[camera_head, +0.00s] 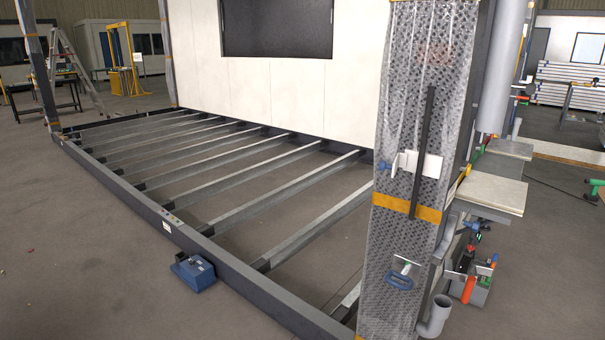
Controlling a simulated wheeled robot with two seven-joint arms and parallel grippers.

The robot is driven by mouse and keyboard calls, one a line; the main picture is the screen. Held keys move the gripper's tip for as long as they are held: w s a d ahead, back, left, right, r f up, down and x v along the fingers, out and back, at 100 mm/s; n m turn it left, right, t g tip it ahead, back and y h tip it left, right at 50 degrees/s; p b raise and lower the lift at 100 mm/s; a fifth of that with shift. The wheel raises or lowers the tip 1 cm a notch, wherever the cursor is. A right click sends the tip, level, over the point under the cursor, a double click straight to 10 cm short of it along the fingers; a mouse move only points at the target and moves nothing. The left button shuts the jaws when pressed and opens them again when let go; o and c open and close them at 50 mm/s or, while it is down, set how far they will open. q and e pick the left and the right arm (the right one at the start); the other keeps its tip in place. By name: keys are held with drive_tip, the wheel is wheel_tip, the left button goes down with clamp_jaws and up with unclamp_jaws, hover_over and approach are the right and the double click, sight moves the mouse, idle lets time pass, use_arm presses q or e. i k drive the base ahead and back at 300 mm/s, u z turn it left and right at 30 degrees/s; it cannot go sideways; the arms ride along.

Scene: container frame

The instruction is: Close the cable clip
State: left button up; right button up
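A post wrapped in clear bubble film (400,240) stands at the right of the head view. A long dark strip (424,130) runs down its front face, slightly tilted. A white plate-like piece (432,166) lies across the post behind or beside the strip, with a small blue part (382,166) at its left end. This may be the cable clip, but it is too small to tell, and I cannot see whether it is open or shut. Neither of my grippers is in view.
Lower on the post is a blue handle (398,281). A steel floor frame with crossbeams (240,200) fills the middle. A blue box (194,273) stands on the floor beside it. A shelf board (492,190) and a tool caddy (474,290) are right of the post. The front-left floor is clear.

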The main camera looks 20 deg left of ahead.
sight(401, 160)
drive_tip(key=u, duration=0.5)
drive_tip(key=k, duration=0.75)
drive_tip(key=u, duration=0.95)
drive_tip(key=i, duration=1.45)
drive_tip(key=z, duration=1.35)
drive_tip(key=i, duration=0.8)
drive_tip(key=z, duration=0.9)
drive_tip(key=k, duration=0.4)
drive_tip(key=u, duration=0.4)
drive_tip(key=i, duration=0.85)
drive_tip(key=z, duration=0.35)
